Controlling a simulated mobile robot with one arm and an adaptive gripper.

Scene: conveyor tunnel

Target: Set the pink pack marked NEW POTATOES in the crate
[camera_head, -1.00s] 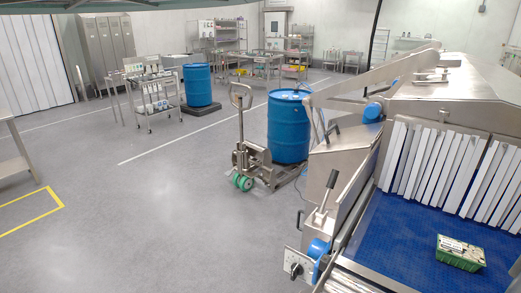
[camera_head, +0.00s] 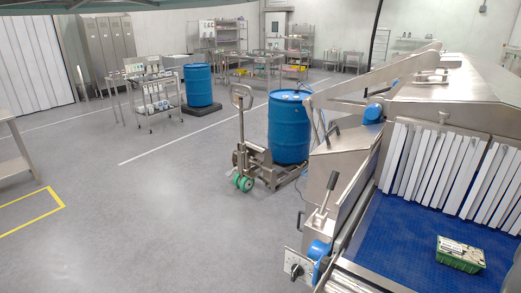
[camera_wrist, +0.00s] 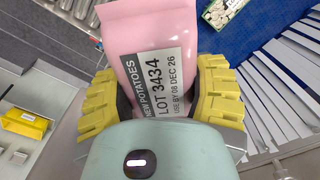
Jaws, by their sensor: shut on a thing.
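The pink pack (camera_wrist: 140,28) marked NEW POTATOES fills the top middle of the wrist view, with its label reading LOT 3434 and USE BY 08 DEC 26. My gripper (camera_wrist: 160,85) is shut on it, with one yellow finger pad on each side of the pack. The pack's lower end is hidden behind the gripper body. Neither the pack nor my gripper shows in the head view. I cannot make out the crate in either view.
A green-and-white pack (camera_head: 460,254) lies on the blue conveyor belt (camera_head: 400,235), and white strip curtains (camera_head: 430,165) hang at the tunnel mouth. A pallet jack (camera_head: 242,150) and a blue drum (camera_head: 289,128) stand beside the machine. Open grey floor lies at left.

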